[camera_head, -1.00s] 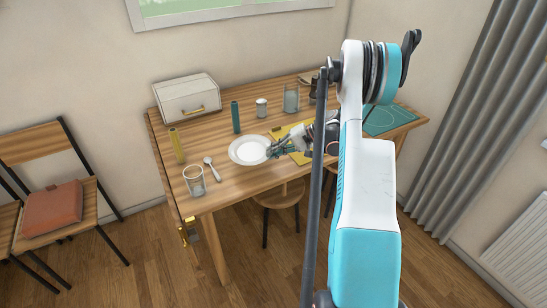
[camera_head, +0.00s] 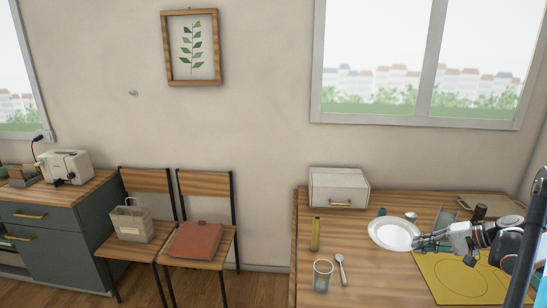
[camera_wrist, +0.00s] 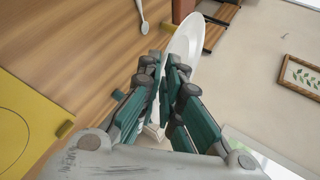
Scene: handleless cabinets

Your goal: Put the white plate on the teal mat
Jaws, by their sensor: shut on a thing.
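The white plate (camera_head: 392,234) is in my gripper (camera_head: 418,241), which is shut on its right rim in the head view. The plate appears raised above the wooden table and partly covers things behind it. In the wrist view the plate (camera_wrist: 187,38) shows nearly edge-on between the teal fingertips of my gripper (camera_wrist: 172,64). The teal mat is not visible in either current view.
A yellow mat (camera_head: 450,282) lies below and right of the plate on the table (camera_head: 385,285). A spoon (camera_head: 341,270), a clear glass (camera_head: 322,275), an olive cylinder (camera_head: 316,234) and a white box (camera_head: 338,188) stand or lie to the left.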

